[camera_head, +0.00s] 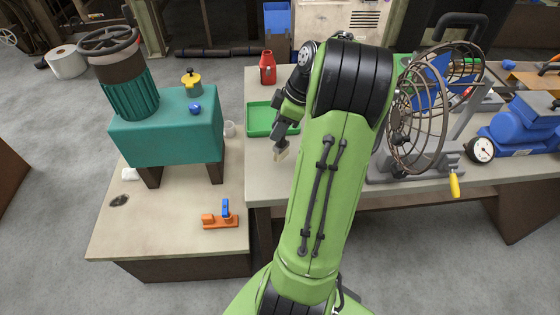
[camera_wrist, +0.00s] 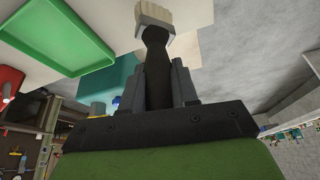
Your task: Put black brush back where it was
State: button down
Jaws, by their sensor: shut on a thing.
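The black brush (camera_wrist: 157,58) is in my gripper (camera_wrist: 160,84) in the wrist view. Its dark handle is between the two fingers, and its pale, light-coloured bristle head (camera_wrist: 154,15) points away from the gripper. In the head view the brush's pale end (camera_head: 281,155) hangs below my gripper (camera_head: 284,139), in front of the green tray, over the left part of the long workbench. The arm hides part of the bench. I cannot tell from these frames where the brush was before.
The green tray (camera_head: 259,119) and a red bottle (camera_head: 267,68) are on the long bench (camera_head: 263,181). A teal block (camera_head: 165,140) carries a valve wheel and yellow item. An orange tool (camera_head: 219,221) lies on the left table (camera_head: 165,222). A caged fan (camera_head: 415,110) stands right of my arm.

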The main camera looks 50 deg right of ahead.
aim_at(279, 144)
notch_tip(279, 144, down, 6)
jog(key=shift+f+b, duration=0.25)
jog(key=shift+b, duration=0.7)
jog(key=c, duration=0.9)
grip_release()
jog(key=shift+o, duration=0.2)
